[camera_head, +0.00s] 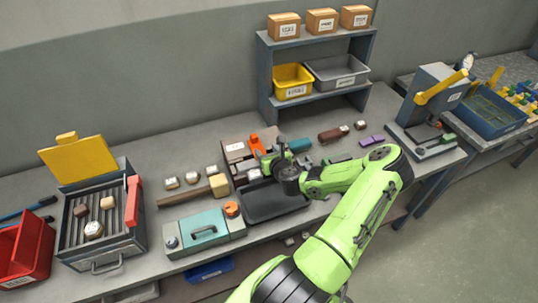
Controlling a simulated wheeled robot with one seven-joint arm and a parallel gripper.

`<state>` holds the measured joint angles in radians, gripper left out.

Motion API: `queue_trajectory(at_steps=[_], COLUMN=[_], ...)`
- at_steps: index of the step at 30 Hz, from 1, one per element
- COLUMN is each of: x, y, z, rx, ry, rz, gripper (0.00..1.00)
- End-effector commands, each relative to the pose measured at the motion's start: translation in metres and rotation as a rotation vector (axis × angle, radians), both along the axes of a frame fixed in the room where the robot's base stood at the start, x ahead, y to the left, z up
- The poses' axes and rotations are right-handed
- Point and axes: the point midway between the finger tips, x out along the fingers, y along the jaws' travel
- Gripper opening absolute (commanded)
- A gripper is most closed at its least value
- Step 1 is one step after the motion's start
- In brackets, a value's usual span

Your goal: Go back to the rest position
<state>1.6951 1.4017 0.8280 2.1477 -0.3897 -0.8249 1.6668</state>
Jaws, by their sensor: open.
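My gripper (274,160) is at the end of my green arm, over the middle of the workbench (180,141). It is open, and nothing shows between its fingers. It hangs above the back edge of a dark tray (262,204), beside an orange item (257,146). My wrist covers part of the tray and the bench behind it. The gap between my fingertips and the things below is too small to judge.
An open heater box with a yellow lid (78,160) and shells in it stands left, by a red bin (27,248). A teal case (203,233) sits at the front. A shelf (314,97) rises behind; a press (428,105) stands right.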

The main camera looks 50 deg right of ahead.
Motion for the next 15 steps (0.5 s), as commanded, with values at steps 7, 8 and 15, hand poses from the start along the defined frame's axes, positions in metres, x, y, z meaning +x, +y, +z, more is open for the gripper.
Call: queue_trajectory(at_steps=[7, 8, 15], x=[-0.018, -0.018, -0.017], y=[0.01, 0.01, 0.01], z=[0.008, 0.008, 0.008], rx=[-0.001, -0.001, -0.001], ry=[0.0, 0.0, -0.001], rz=[0.0, 0.0, 0.001], gripper=[0.55, 0.55, 0.55])
